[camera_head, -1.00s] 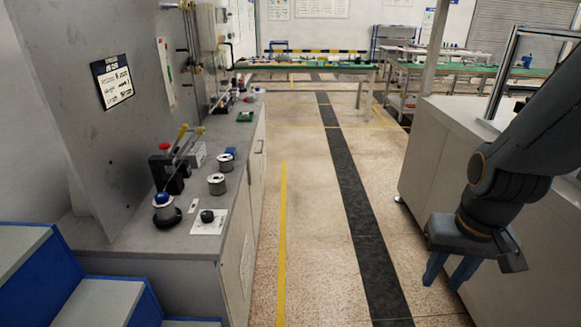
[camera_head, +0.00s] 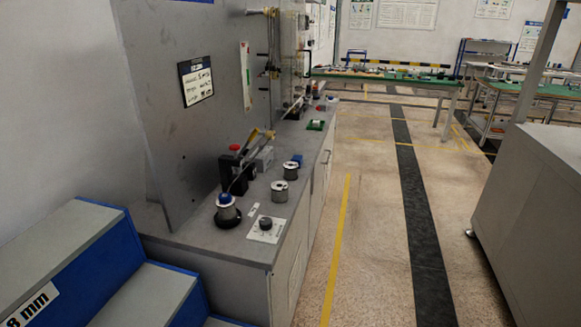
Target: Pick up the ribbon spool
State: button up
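Several spools stand on the grey bench at the left, and I cannot tell which one is the ribbon spool. A grey spool with a pale top (camera_head: 279,192) stands upright near the bench's front edge. A similar grey spool (camera_head: 290,171) stands just behind it. A third spool with a blue top (camera_head: 227,210) sits on a round black base, nearer to me and to the left. My gripper is not in view now.
The grey bench (camera_head: 195,232) also bears a black device with a red knob (camera_head: 234,172), a white plate with a dark knob (camera_head: 267,229) and a blue block (camera_head: 297,160). Blue-sided steps (camera_head: 75,250) stand at the left. The aisle floor (camera_head: 365,250) is clear; a grey cabinet (camera_head: 530,210) borders it.

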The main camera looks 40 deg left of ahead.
aim_at(290, 168)
jog(key=u, duration=0.3)
jog(key=i, duration=1.8)
jog(key=u, duration=1.3)
jog(key=i, duration=1)
jog(key=u, duration=1.45)
jog(key=i, duration=0.4)
jog(key=u, duration=0.3)
